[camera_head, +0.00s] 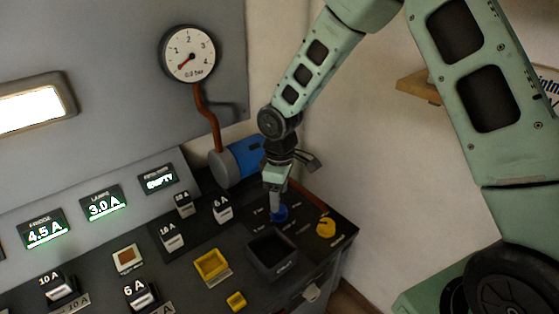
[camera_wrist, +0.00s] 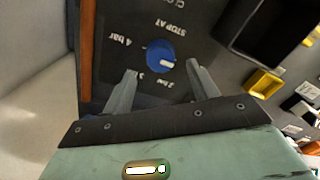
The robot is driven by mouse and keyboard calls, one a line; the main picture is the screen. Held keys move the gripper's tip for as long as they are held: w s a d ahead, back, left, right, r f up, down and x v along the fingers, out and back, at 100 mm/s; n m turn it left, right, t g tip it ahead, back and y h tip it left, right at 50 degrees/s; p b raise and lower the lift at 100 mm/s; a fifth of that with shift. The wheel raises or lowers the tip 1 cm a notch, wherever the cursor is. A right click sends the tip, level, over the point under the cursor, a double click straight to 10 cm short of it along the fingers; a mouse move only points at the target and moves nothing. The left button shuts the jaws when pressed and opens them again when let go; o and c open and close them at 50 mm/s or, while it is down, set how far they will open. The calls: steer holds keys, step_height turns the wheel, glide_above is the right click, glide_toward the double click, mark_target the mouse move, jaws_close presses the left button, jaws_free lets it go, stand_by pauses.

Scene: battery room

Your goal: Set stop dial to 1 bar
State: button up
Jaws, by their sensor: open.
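The stop dial (camera_wrist: 158,52) is a round blue knob with a white mark on its lower right part in the wrist view. Printing around it, seen upside down, includes "STOP AT" and "4 bar"; I cannot tell exactly which label the mark points to. In the head view, the dial (camera_head: 280,213) sits on the dark console below my gripper (camera_head: 275,203). My gripper (camera_wrist: 161,68) is open, its fingertips on either side of the dial's near edge; contact cannot be told. The round gauge (camera_head: 189,54) on the wall reads 0.0 bar.
A blue and grey cylinder (camera_head: 238,160) with a brown pipe (camera_head: 207,118) lies behind.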

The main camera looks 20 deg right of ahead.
step_height(320, 180, up, 12)
steer(key=shift+w+r+b, duration=0.15)
steer(key=shift+r+b, duration=0.1)
steer(key=shift+b, duration=0.1)
steer(key=shift+d, duration=0.1)
steer(key=s+a+r+m, duration=0.1)
steer(key=s+a, duration=0.2)
steer(key=s, duration=1)
steer(key=s+a+m, duration=0.1)
steer(key=s+a, duration=0.2)
steer(key=s, duration=1.1)
steer(key=shift+a+r+m, duration=0.35)
steer(key=shift+r+m, duration=0.05)
